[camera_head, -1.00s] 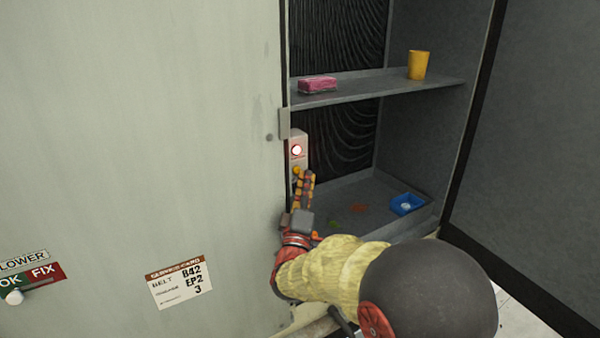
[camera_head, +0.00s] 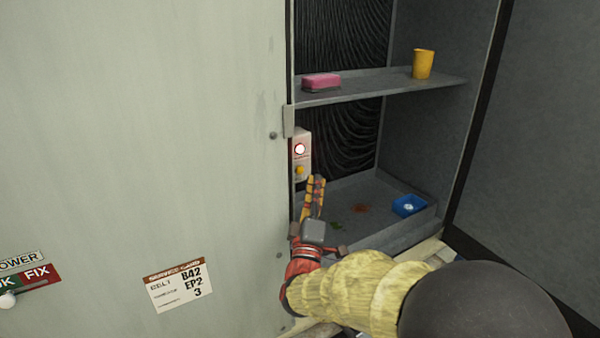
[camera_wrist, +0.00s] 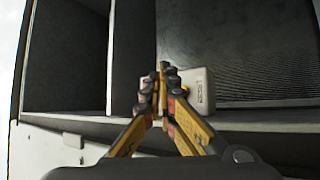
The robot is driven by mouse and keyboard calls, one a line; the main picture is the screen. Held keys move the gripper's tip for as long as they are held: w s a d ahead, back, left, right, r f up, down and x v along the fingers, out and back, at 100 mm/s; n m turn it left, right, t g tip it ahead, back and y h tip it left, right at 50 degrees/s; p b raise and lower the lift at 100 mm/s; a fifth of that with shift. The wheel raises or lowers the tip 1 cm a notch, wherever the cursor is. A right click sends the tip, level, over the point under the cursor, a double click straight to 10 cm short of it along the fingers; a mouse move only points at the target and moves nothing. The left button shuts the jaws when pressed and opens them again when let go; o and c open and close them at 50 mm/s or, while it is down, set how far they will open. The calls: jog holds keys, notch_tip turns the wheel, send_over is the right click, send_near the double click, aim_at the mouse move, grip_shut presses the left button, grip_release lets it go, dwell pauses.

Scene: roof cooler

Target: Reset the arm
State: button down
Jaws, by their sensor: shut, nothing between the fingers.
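My gripper (camera_head: 318,181) is shut and empty, in front of the open cabinet bay. Its yellow-and-dark fingers point up, just below and right of a pale control box (camera_head: 304,160) on the bay's left edge. The box has a red-ringed white light (camera_head: 300,149) and a yellow knob (camera_head: 299,170). A small gap shows between fingertips and knob in the head view. In the wrist view the closed fingers (camera_wrist: 163,70) meet in the middle, with the pale box (camera_wrist: 198,90) behind them, partly hidden.
A pink sponge-like block (camera_head: 321,81) and a yellow cup (camera_head: 423,64) stand on the upper shelf (camera_head: 380,88). A grey door (camera_head: 530,140) stands open at right; a pale panel (camera_head: 150,120) fills the left.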

jog(key=shift+d, duration=0.15)
jog(key=s+d+f+m+g, duration=0.4)
jog(key=s+d+f+g, duration=0.1)
jog(key=s, duration=0.7)
jog(key=s+d+f+m+g+y+b, duration=0.1)
jog(key=s+d+f+m+g, duration=0.3)
jog(key=s, duration=0.9)
jog(key=s+d+f+m+g+y+b, duration=0.1)
jog(key=s+d+f+m+g, duration=0.4)
jog(key=s, duration=0.8)
jog(key=d+f+g, duration=0.1)
jog(key=d+g, duration=0.2)
jog(key=d, duration=0.2)
jog(key=shift+f, duration=0.2)
jog(key=shift+a, duration=0.1)
